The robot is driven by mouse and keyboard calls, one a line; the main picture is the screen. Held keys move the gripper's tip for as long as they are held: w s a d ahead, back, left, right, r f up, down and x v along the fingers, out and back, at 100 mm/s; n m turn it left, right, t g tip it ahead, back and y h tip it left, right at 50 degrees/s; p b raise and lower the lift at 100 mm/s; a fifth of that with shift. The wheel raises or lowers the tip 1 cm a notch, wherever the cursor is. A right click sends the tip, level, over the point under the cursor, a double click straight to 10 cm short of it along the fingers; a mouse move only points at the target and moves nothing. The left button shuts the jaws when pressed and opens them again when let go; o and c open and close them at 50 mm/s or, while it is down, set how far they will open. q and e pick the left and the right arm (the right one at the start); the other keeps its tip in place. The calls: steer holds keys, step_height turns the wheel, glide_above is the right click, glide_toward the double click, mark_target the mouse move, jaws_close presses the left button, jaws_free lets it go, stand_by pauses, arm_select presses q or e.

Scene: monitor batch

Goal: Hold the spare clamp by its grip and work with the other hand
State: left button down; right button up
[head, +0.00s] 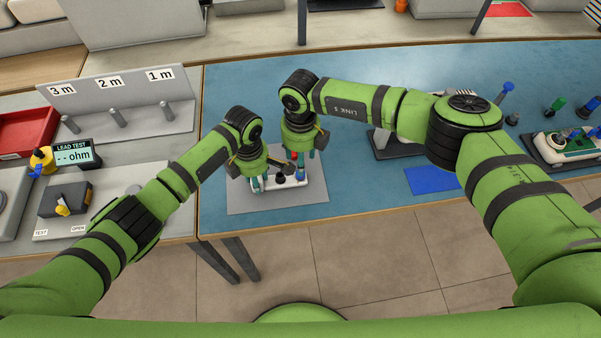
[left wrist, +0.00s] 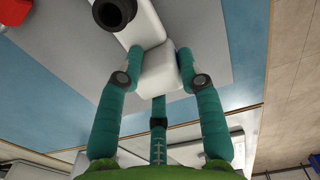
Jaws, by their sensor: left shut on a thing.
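The spare clamp (head: 293,182), a white body with a dark knob (head: 281,177), sits on a grey mat (head: 316,200) at the table's near left. My left gripper (head: 258,184) is at its left end. In the left wrist view, its teal fingers (left wrist: 160,62) are shut on the white block-like grip (left wrist: 158,75), one on each side. The black knob (left wrist: 114,11) stands on the body just beyond. My right gripper (head: 301,157) points down above the clamp's far side, close to a red part (head: 295,157). Its fingertips are too small to judge their opening or contact.
A grey rack with pegs (head: 120,105), a lead tester reading "ohm" (head: 73,154) and a red bin (head: 25,130) are at left. A blue pad (head: 432,180) and a white-green device with knobs (head: 566,147) are at right. Blue tabletop between mat and pad is clear.

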steer(key=w+a+r+m+t+y, duration=0.1)
steer(key=w+a+r+y, duration=0.2)
steer(key=r, duration=0.7)
steer(key=w+a+r+m+t+y, duration=0.1)
steer(key=w+a+r+t+y, duration=0.1)
steer(key=w+a+r+y, duration=0.2)
steer(key=w+a+r, duration=0.3)
steer(key=r, duration=0.3)
steer(key=shift+a+r, duration=0.2)
steer(key=shift+r, duration=0.05)
steer(key=shift+f, duration=0.2)
steer(key=shift+c, duration=1)
steer(key=s+d+f+n+g+h, duration=0.1)
steer(key=s+d+f+n+h, duration=0.1)
steer(key=f, duration=0.4)
steer(key=s+d+f+n+g+h, duration=0.1)
steer(key=s+d+f+n+h, duration=0.1)
steer(key=s+d+f, duration=0.2)
steer(key=s+d+f+n+g+h, duration=0.1)
steer(key=s+d+f+h, duration=0.2)
steer(key=f, duration=0.6)
steer(key=shift+s+d+f+n, duration=0.25)
steer(key=shift+s+d+n, duration=0.2)
steer(key=shift+d, duration=0.2)
steer(key=shift+s+f, duration=0.1)
steer(key=shift+f, duration=3.4)
